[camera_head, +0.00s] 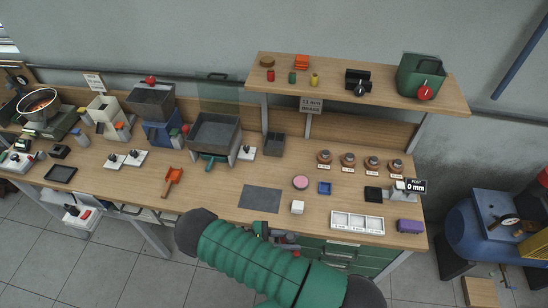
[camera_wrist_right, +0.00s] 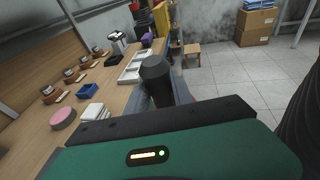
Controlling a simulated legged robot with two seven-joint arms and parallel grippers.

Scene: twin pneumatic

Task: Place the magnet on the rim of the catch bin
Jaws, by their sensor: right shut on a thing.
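My right gripper (camera_wrist_right: 160,95) is shut on a dark faceted knob-like piece (camera_wrist_right: 155,70), possibly the magnet, in the right wrist view. It holds the piece near the table's front edge. In the head view my green right arm hides most of this gripper and the held piece. A grey open-topped bin (camera_head: 216,130) stands at the back middle of the bench. A smaller dark open box (camera_head: 275,143) stands to its right. I cannot tell which one is the catch bin. My left gripper is not in view.
A shelf (camera_head: 345,95) overhangs the back. A dark mat (camera_head: 260,199) lies clear at the front.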

